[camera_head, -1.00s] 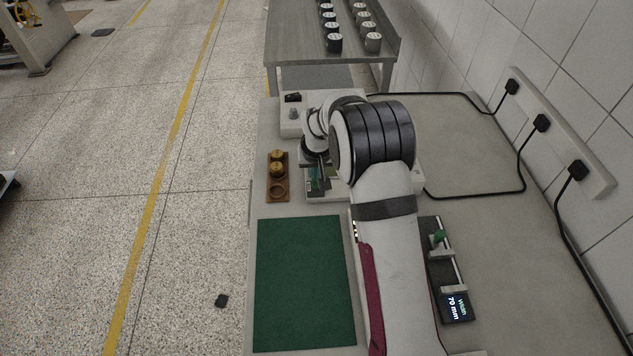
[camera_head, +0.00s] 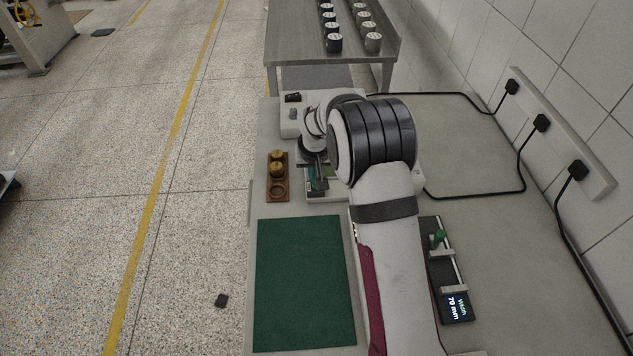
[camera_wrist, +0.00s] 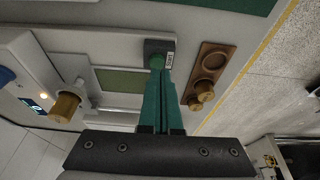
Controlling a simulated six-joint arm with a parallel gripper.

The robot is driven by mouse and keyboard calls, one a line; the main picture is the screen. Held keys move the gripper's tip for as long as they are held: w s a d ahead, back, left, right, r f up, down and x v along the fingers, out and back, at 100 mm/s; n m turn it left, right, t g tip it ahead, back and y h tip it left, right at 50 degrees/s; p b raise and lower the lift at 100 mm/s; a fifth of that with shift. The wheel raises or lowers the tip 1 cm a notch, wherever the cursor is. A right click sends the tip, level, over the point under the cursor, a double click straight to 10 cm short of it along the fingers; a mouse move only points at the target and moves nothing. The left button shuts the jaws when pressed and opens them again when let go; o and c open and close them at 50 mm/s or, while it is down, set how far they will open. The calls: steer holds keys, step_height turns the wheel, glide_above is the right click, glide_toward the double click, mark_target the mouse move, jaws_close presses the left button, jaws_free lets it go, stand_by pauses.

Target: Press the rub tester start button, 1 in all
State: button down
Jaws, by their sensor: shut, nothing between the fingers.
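The rub tester (camera_head: 291,129) is a pale machine at the far end of the bench, partly hidden behind my arm in the head view. In the wrist view its start button (camera_wrist: 157,61) is a small green dome on a dark block with a white label. My gripper (camera_wrist: 158,74) is shut and empty, with its teal fingers pointing at the button. The fingertips are right at the button's near edge; I cannot tell whether they touch it. In the head view my gripper (camera_head: 319,187) is over the tester's front part, and the button cannot be made out.
A wooden holder (camera_head: 278,196) with brass weights stands left of the tester. A green mat (camera_head: 305,285) lies nearer on the bench. A dark gauge reading 70 mm (camera_head: 456,306) lies right of my arm. Black cables (camera_head: 470,196) run to the wall sockets.

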steer(key=r, duration=0.1)
steer(key=s+a+r, duration=0.1)
steer(key=r, duration=0.3)
steer(key=shift+s+a+r, duration=0.15)
steer(key=shift+s+a, duration=0.1)
stand_by(0.8)
